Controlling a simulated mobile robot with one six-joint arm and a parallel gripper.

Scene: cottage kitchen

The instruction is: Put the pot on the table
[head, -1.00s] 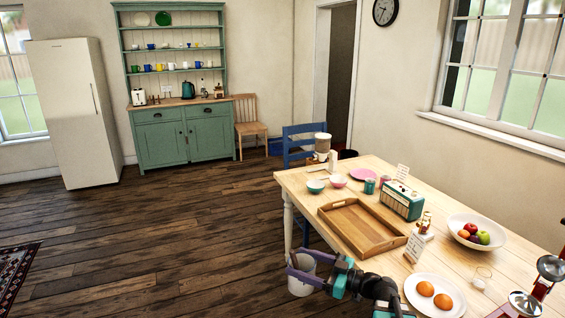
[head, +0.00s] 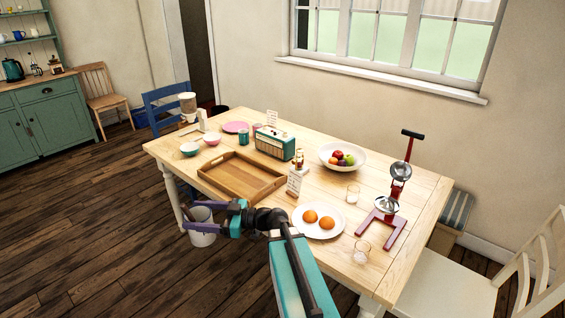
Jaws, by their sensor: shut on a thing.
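The pot (head: 203,239) is a white, round, open-topped vessel in the head view. My gripper (head: 193,218) has its purple fingers shut on the pot near its rim. The pot looks upright. It hangs out over the floor, in front of the table's near left side, and appears clear of the table. The table (head: 333,249) is pale wood with white legs. Part of its near edge is hidden behind my arm.
Near the pot, a wooden tray (head: 206,174) fills the table's left middle. Bare wood shows at the right end.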

